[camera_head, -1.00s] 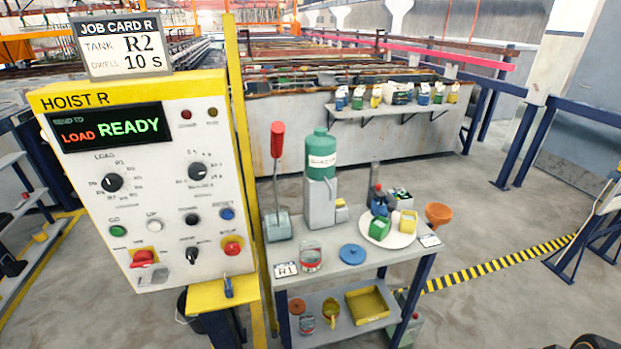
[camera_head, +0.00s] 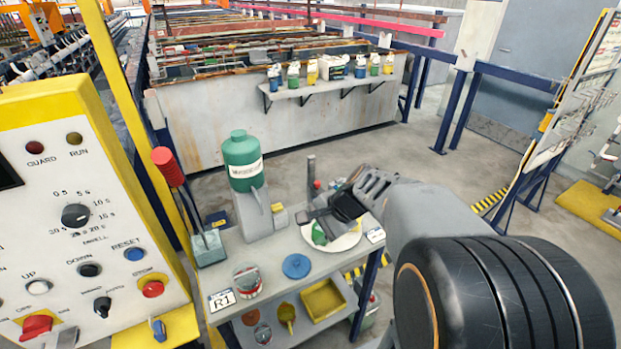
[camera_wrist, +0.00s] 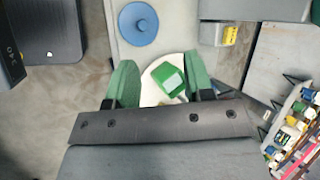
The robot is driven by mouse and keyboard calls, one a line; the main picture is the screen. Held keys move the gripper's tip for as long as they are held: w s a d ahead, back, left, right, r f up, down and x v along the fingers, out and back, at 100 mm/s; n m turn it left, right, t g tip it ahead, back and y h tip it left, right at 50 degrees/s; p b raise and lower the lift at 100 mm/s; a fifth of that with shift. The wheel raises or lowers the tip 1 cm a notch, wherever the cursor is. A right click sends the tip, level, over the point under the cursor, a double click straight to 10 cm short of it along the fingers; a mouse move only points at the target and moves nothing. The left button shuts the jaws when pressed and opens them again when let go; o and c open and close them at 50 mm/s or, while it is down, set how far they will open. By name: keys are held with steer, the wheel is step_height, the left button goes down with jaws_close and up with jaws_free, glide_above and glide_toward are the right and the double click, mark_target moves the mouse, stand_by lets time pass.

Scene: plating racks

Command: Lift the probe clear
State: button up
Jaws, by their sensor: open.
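A red-handled tool (camera_head: 165,160), seemingly the probe, stands tilted with its thin rod running down to a grey block (camera_head: 208,248) at the left of the grey table. In the head view my gripper (camera_head: 316,222) is over the white round plate (camera_head: 312,245) at the table's right side, well away from the red handle. In the wrist view its green-padded fingers (camera_wrist: 160,85) are spread wide. A green cube (camera_wrist: 170,78) on the plate shows between them, apparently below. The red-handled tool is not seen in the wrist view. My arm hides part of the plate.
A green bottle (camera_head: 242,160) on a grey stand rises between the red-handled tool and the plate. A blue disc (camera_head: 297,266) and a can (camera_head: 246,280) lie toward the front. The control panel (camera_head: 75,180) stands close on the left.

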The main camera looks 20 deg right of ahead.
steer(key=w+d+m+t+y, duration=0.2)
steer(key=w+d+m+t, duration=0.1)
steer(key=w+d+m, duration=0.4)
steer(key=m+t+h+p, duration=0.15)
steer(key=m+t, duration=0.35)
steer(key=m, duration=0.5)
glide_toward(319, 183)
steer(key=p+x, duration=0.2)
steer(key=x, duration=0.8)
steer(key=shift+s, duration=0.1)
